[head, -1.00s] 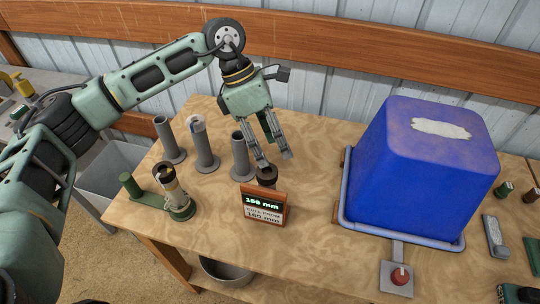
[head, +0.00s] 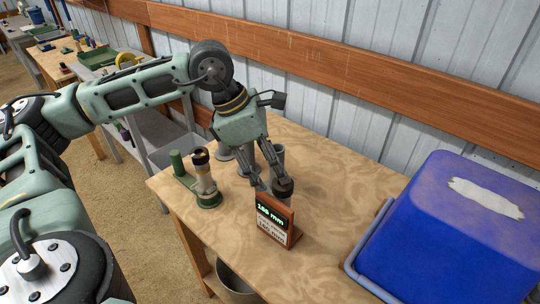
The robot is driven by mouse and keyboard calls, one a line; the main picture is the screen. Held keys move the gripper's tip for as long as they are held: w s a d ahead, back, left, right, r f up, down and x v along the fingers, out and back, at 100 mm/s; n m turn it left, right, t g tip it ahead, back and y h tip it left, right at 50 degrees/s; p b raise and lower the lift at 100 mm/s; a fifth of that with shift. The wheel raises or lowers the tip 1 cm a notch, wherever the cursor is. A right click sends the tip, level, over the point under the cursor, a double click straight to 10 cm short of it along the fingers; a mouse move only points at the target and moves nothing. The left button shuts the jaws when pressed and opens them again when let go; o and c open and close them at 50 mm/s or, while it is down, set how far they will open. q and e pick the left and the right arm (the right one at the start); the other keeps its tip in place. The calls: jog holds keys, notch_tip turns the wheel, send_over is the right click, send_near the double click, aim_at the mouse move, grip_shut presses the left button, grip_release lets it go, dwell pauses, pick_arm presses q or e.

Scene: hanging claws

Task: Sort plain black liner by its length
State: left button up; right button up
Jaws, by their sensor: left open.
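My left gripper (head: 268,184) points down over the wooden table, its fingers open around or just beside the top of a short black liner (head: 283,188). Contact cannot be told. The liner stands upright behind a small brown display (head: 273,221), which hides its lower part. The display has a green-lit reading in mm, hard to read exactly. Several grey upright tubes stand behind the gripper, partly hidden by it; one shows at its right (head: 279,153). My right gripper is not in view.
A large blue bin-like block (head: 455,235) in a blue-grey frame fills the table's right side. A grey bucket (head: 236,284) sits below the front edge. Bare tabletop (head: 335,215) lies between display and block.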

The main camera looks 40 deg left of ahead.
aim_at(278, 181)
pick_arm(q)
jog(key=x, duration=0.2)
jog(key=shift+d+f, duration=0.2)
jog(key=shift+d, duration=0.1)
jog(key=shift+p+x, duration=0.4)
jog(key=shift+x, duration=0.4)
jog(key=shift+w+d+f, duration=0.1)
jog(key=shift+f, duration=0.15)
jog(key=c, duration=1.1)
jog(key=o, duration=0.5)
grip_shut()
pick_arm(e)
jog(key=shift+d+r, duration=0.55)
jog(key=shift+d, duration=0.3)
pick_arm(q)
jog(key=shift+r, duration=0.6)
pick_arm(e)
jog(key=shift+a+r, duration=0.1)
